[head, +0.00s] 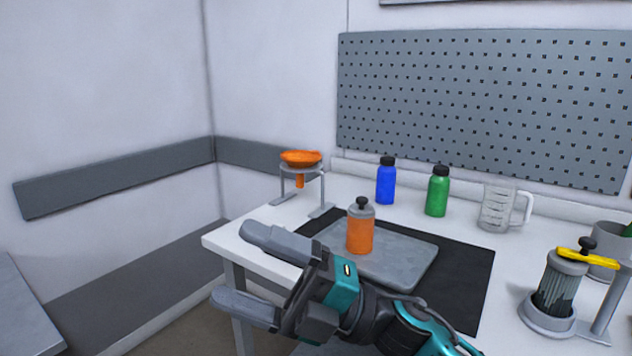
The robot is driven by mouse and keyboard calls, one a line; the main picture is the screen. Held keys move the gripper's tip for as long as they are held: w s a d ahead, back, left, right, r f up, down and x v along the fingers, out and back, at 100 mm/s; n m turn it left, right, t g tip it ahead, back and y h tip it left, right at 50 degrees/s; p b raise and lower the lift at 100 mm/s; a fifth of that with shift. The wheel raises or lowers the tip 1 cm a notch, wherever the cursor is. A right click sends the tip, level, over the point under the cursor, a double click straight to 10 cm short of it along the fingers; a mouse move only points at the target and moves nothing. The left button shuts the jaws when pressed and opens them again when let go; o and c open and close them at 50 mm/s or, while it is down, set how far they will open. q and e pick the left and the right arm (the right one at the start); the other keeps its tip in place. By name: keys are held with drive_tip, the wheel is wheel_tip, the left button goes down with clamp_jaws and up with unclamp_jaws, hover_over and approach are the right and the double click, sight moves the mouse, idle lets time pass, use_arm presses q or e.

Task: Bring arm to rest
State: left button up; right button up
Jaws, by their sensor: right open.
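My right gripper (260,270) is open and empty. It points left, in front of the left front corner of the white table (228,240), with its arm coming in from the lower right. Its two grey fingers are spread well apart, with nothing between them. The teal wrist hides part of the black mat and of the table's front edge. My left gripper is not in view.
An orange bottle (360,234) stands on a grey tray (410,262) over a black mat (465,265). Behind are an orange funnel (301,158) on a stand, blue (386,184) and green (437,194) bottles, and a jug (497,208). A drum agitator (558,290) stands right.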

drive_tip(key=w+d+f+m+t+h+p, duration=0.1)
drive_tip(key=w+d+f+m+t+h, duration=0.2)
drive_tip(key=d+f+m+t+h, duration=0.55)
drive_tip(key=w+d+f+m+t+h+p, duration=0.1)
drive_tip(key=w+d+f+m+t+h, duration=0.2)
drive_tip(key=f+m+t, duration=0.85)
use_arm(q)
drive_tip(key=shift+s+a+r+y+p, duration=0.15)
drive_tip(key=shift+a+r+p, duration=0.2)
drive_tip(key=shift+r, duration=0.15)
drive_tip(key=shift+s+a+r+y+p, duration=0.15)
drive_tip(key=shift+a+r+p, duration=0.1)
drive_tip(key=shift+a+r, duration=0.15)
use_arm(e)
drive_tip(key=s+d+f+m+g+h, duration=0.8)
drive_tip(key=s+d+f+m+h, duration=0.1)
drive_tip(key=s+d+f+m, duration=0.4)
wheel_tip(320, 180, down, 4)
drive_tip(key=shift+s+r+m+g+h, duration=0.2)
drive_tip(key=shift+s+m+g+h, duration=0.25)
drive_tip(key=shift+s, duration=0.55)
